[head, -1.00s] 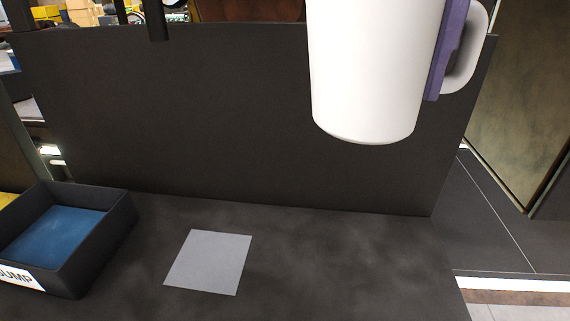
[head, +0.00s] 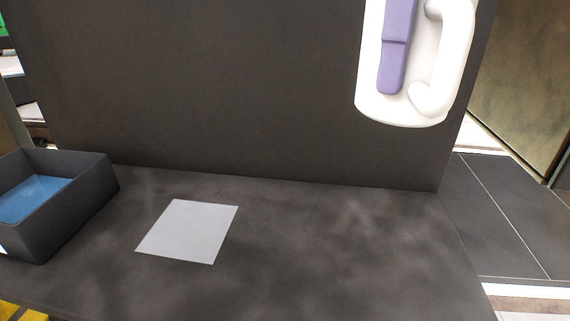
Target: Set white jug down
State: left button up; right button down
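The white jug (head: 414,72) hangs in the air at the upper right of the head view, roughly upright, with its top cut off by the frame. Its handle (head: 461,48) is on its right side. A purple finger of my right gripper (head: 392,82) lies against the jug's body, left of the handle. The other finger is hidden. The jug is held clear of the dark worktop. A light grey square (head: 188,231) lies flat on the worktop, below and left of the jug. My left gripper is not in view.
The dark worktop (head: 330,240) is clear right of the square. A black bin (head: 85,205) with a blue inside stands at the left. A dark upright panel (head: 220,90) rises behind the worktop. The worktop's right edge borders the floor.

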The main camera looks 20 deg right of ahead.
notch_tip(320, 180, down, 19)
jog(key=shift+r+b, duration=0.1)
jog(key=shift+b, duration=0.65)
jog(key=shift+f, duration=0.25)
jog(key=c, duration=1.1)
grip_release()
